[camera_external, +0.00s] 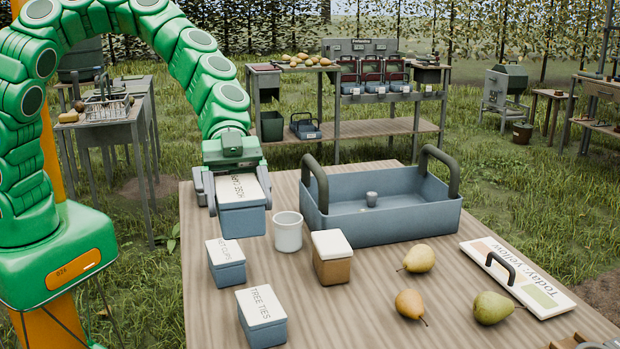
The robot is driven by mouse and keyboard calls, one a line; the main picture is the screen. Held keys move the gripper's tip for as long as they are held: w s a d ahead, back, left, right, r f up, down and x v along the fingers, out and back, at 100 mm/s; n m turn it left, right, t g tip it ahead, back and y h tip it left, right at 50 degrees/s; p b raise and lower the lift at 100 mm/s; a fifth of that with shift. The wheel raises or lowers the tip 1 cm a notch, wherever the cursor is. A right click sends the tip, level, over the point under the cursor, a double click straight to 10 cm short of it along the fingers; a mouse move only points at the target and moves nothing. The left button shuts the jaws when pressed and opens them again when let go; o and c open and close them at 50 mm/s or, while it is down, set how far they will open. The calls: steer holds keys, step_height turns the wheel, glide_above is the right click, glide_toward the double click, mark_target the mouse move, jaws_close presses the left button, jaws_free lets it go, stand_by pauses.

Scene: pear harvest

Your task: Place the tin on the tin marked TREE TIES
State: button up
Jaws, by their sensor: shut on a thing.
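My gripper (234,185) is shut on a blue tin with a white lid (242,220), whose lettering seems to read HOSE CAP and is partly hidden. The held tin is upright near the left edge of the table; I cannot tell whether its base touches the wood. The blue tin marked TREE TIES (263,330) stands at the front left of the table, its white lid clear. It is nearer the camera than the held tin, and the two are apart. Another blue tin with a white lid (227,273) stands between them, slightly left.
A white cup (288,234) and a brown tin with a white lid (333,268) stand right of the held tin. A blue trough with dark handles (410,226) is behind them. Pears (411,304) and a "Today: yellow" board (540,296) lie at right.

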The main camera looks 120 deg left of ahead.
step_height(320, 180, down, 8)
steer(key=w+a, duration=0.1)
steer(key=a, duration=0.1)
glide_above(260, 302)
steer(key=shift+f, duration=4)
steer(key=shift+d, duration=0.1)
steer(key=o, duration=1.3)
steer(key=shift+f, duration=0.1)
steer(key=shift+r, duration=0.2)
steer(key=v, duration=1.2)
